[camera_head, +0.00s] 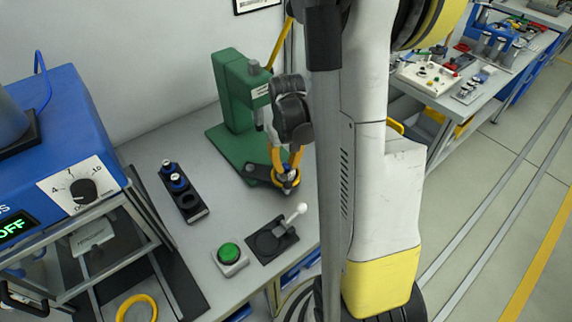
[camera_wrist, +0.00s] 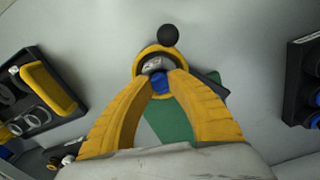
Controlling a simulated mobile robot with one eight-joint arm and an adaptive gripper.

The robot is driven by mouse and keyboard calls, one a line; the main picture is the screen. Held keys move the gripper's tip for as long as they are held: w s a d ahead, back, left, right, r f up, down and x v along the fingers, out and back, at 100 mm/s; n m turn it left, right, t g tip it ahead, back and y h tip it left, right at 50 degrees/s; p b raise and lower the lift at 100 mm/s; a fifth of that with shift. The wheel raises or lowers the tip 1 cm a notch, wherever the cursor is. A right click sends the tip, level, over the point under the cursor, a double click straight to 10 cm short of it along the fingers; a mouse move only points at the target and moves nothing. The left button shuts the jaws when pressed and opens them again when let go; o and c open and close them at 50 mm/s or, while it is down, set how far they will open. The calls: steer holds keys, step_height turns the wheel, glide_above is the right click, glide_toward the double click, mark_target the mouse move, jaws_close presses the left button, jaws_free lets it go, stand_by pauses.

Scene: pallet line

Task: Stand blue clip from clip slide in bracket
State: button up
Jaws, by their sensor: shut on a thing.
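My gripper (camera_head: 287,168) is low over the bench, just in front of the green press. In the wrist view its yellow fingers (camera_wrist: 160,78) are closed on a small blue piece, which looks like the blue clip (camera_wrist: 161,87). Most of the clip is hidden between the fingers. A yellow ring (camera_wrist: 140,62) with a grey part inside lies right at the fingertips. I cannot tell whether the clip touches it. In the head view a blue spot (camera_head: 284,179) shows at the fingertips. I cannot identify the clip slide or the bracket for certain.
The green press (camera_head: 236,92) stands close behind my gripper. A black holder with blue-topped parts (camera_head: 183,190), a green button (camera_head: 229,253) and a white-handled lever (camera_head: 297,213) are nearby. A blue machine (camera_head: 60,140) stands left. A dark holder with a yellow part (camera_wrist: 48,88) lies left in the wrist view.

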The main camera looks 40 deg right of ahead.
mark_target(286, 165)
steer(key=o, duration=0.8)
step_height(286, 165, up, 12)
steer(key=p, duration=0.5)
steer(key=s+a+r+n+t, duration=0.1)
steer(key=s+a+r+t, duration=0.1)
steer(key=a, duration=0.4)
steer(key=s+a+r+n+t, duration=0.1)
steer(key=s+a+r+t, duration=0.1)
steer(key=a+r, duration=0.2)
steer(key=s+a+r+n+t, duration=0.1)
steer(key=s+a+r+t, duration=0.1)
steer(key=a, duration=0.8)
steer(key=shift+a+r+t, duration=0.2)
steer(key=shift+r+t, duration=0.3)
steer(key=shift+r, duration=0.6)
